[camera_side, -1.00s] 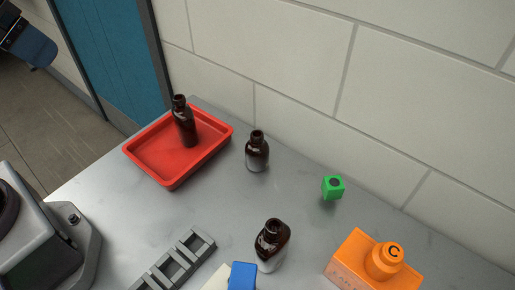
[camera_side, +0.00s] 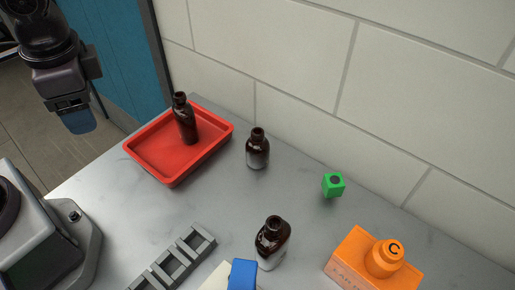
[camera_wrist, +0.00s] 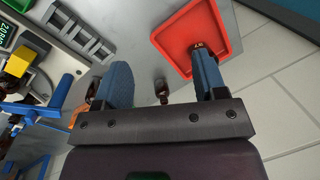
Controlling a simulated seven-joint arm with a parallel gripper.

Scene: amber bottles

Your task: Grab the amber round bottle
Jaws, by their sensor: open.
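Three dark amber bottles show in the side view. A slim one (camera_side: 185,119) stands in the red tray (camera_side: 147,167). A small round-bodied one (camera_side: 257,149) stands on the bench right of the tray. A larger, broad-shouldered one (camera_side: 272,243) stands nearer the front. My gripper (camera_side: 80,122) is raised at the upper left, left of the tray and apart from all bottles. In the wrist view its blue fingers (camera_wrist: 160,78) are spread and empty. The small bottle (camera_wrist: 161,91) shows in the gap between them, farther off. The right finger partly hides the tray bottle (camera_wrist: 197,46).
A green block (camera_side: 333,186) and an orange container (camera_side: 372,262) stand on the right. A grey slotted rack (camera_side: 176,262) and a blue item (camera_side: 242,275) lie at the front. A tiled wall (camera_side: 400,90) borders the back. Bench around the small bottle is clear.

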